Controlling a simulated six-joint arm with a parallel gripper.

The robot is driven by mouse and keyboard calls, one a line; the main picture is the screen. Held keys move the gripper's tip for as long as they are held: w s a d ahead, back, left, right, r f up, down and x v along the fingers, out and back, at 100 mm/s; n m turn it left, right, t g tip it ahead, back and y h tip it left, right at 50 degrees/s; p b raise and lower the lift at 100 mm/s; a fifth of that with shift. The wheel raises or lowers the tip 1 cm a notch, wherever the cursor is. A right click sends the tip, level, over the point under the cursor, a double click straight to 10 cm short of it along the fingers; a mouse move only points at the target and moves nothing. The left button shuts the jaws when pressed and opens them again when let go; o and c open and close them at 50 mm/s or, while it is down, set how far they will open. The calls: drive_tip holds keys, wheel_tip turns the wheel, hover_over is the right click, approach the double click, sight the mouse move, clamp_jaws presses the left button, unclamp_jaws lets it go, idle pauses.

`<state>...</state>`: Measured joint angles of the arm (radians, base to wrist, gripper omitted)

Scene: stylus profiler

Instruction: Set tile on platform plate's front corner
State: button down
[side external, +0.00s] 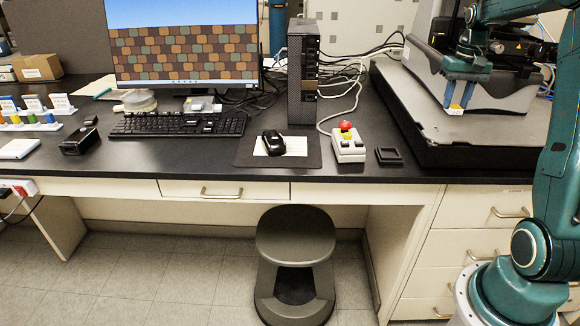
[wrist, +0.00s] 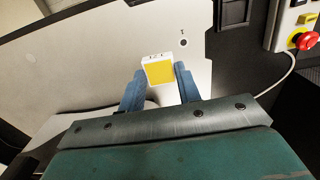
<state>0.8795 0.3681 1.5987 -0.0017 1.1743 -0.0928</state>
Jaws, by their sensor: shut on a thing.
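The tile (side external: 456,109) is small, with a yellow face and a white border. My gripper (side external: 460,94) points down with its blue fingers shut on the tile. In the wrist view the tile (wrist: 159,73) shows between the two fingertips of my gripper (wrist: 161,72), its white edge sticking out past them. The platform plate (side external: 420,95) is a flat light-grey sheet on a thick black base. The tile is over the plate's right part; I cannot tell how large the gap beneath it is. The plate (wrist: 85,70) also fills much of the wrist view.
The profiler body (side external: 490,92) stands close behind my gripper. A control box (side external: 347,147) with a red button and a small black tray (side external: 388,156) lie left of the black base. The plate's front left part is clear.

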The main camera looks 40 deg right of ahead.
sight(454, 107)
drive_tip(key=shift+f, duration=2.05)
drive_tip(key=shift+f, duration=0.1)
drive_tip(key=c, duration=1)
unclamp_jaws()
wheel_tip(454, 107, up, 12)
drive_tip(key=shift+a, duration=0.1)
